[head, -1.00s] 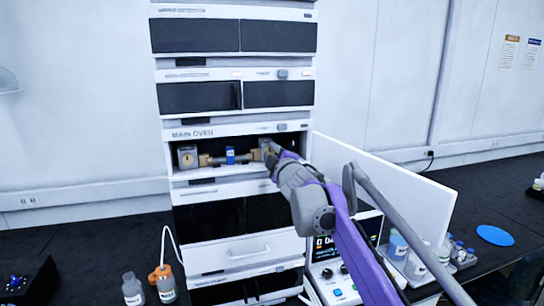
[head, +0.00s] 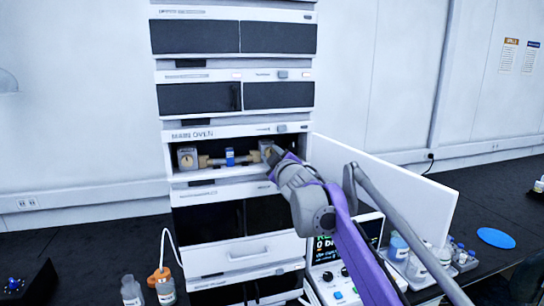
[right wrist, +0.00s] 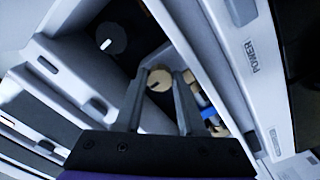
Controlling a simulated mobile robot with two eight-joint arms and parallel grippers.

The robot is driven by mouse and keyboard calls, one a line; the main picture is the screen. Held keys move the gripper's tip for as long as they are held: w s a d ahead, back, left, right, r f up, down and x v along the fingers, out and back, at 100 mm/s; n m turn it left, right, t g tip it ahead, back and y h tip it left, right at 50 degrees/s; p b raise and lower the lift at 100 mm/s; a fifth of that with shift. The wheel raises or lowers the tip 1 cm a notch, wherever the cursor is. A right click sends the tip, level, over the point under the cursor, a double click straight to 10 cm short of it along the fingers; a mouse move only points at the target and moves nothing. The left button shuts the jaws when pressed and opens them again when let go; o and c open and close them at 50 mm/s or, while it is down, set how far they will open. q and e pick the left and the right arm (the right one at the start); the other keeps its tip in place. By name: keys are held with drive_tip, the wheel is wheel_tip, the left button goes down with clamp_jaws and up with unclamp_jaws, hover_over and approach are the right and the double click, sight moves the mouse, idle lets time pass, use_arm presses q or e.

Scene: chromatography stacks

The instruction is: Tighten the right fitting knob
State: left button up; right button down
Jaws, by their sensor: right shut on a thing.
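The right fitting knob is a small round cream knob with a dark mark (right wrist: 158,80). It sits at the right end of the column inside the open main oven (head: 188,137). The column (head: 213,161) lies level across the oven and carries a blue clip (head: 230,156). My right gripper (head: 272,153) reaches into the right side of the oven and hides most of the knob in the head view. In the right wrist view its fingers (right wrist: 165,77) are shut on the knob, one on each side. My left gripper is not in view.
The left fitting (head: 187,158) sits at the column's other end. The oven's white door (head: 400,190) stands open to the right, close to my right arm. A control box with a screen (head: 338,265) and several bottles (head: 417,262) stand below it. A grey dial (right wrist: 110,40) shows in the wrist view.

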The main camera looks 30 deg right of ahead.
drive_tip(key=c, duration=0.5)
unclamp_jaws()
drive_tip(key=b+v, duration=0.1)
drive_tip(key=v, duration=0.9)
drive_tip(key=shift+s+a+b, duration=0.2)
drive_tip(key=shift+s+b, duration=0.1)
drive_tip(key=shift+s, duration=0.05)
